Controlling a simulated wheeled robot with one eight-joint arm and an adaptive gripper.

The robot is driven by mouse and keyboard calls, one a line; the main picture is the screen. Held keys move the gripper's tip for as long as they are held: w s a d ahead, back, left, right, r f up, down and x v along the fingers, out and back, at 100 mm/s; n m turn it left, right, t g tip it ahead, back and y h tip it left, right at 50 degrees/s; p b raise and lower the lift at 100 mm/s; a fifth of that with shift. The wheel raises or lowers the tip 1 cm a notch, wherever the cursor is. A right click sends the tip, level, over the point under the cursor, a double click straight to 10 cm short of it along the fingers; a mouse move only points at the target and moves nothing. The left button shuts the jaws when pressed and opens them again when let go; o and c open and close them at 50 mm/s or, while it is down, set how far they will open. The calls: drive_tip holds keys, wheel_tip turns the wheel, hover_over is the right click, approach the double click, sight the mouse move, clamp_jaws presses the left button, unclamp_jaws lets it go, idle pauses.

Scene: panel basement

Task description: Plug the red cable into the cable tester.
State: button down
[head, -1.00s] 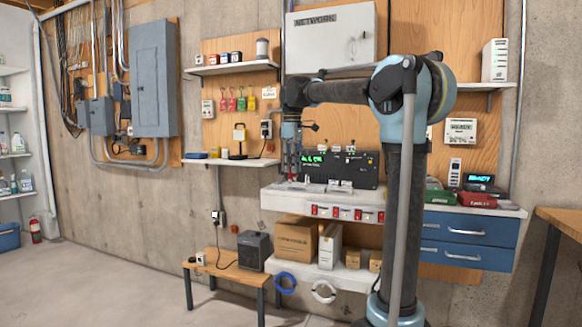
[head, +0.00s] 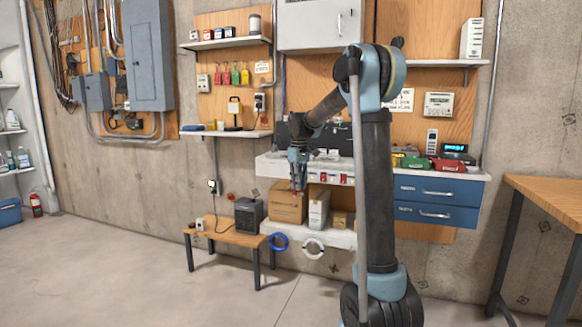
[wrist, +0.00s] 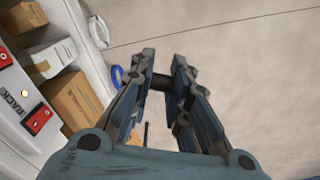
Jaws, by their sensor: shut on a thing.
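My gripper (head: 298,186) hangs in front of the cardboard boxes, below the front edge of the white shelf. In the wrist view its two fingers (wrist: 166,82) are closed on a small dark piece (wrist: 161,84), seen mostly between them. I cannot tell whether this piece is the red cable's plug. No red cable is clearly seen. Which device is the cable tester cannot be told. A dark device (head: 282,137) on the white shelf is largely hidden by my arm.
The white shelf (head: 268,168) has red-marked sockets on its front. Cardboard boxes (head: 287,204) stand below, with blue (head: 279,241) and white (head: 313,249) cable coils hanging. A green case (head: 412,162), red case (head: 447,165) and display device (head: 457,150) sit right. Open floor lies in front.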

drive_tip(key=d+f+m, duration=0.3)
drive_tip(key=d+f, duration=0.2)
drive_tip(key=f, duration=0.6)
drive_tip(key=s+d+f+m, duration=0.1)
drive_tip(key=d+f+m, duration=0.2)
drive_tip(key=d+f, duration=0.3)
drive_tip(key=s+d+f+m, duration=0.1)
drive_tip(key=d+f+m, duration=0.2)
drive_tip(key=f, duration=1.3)
drive_tip(key=d, duration=0.3)
drive_tip(key=shift+s, duration=0.2)
drive_tip(key=shift+d, duration=0.1)
drive_tip(key=shift+s, duration=0.15)
